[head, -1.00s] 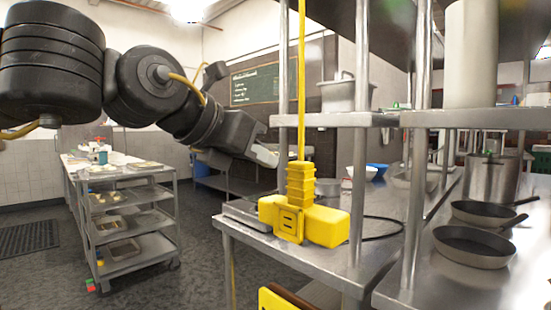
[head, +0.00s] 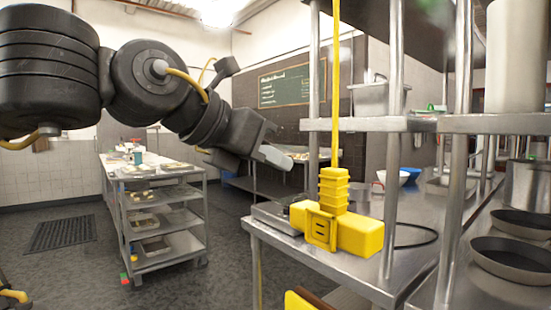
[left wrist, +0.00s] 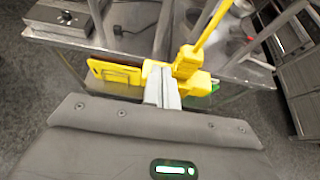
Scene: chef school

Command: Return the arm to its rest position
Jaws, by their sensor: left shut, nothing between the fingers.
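My left arm comes in from the left in the head view, raised and bent. Its left gripper (head: 276,157) is in the air to the left of the steel shelf posts, above and behind the yellow hanging outlet box (head: 345,233) as pictured. In the left wrist view the left gripper (left wrist: 162,88) has its pale fingers together with nothing between them. The yellow box (left wrist: 190,68) shows just beyond the fingertips there; whether they touch it I cannot tell from that view. My right gripper is in neither view.
A steel table (head: 270,232) with shelf posts (head: 388,150) stands on the right, with pans (head: 508,258) further right. A tiered steel cart (head: 160,217) stands at the left, behind the arm. Open floor (head: 70,265) lies at the lower left.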

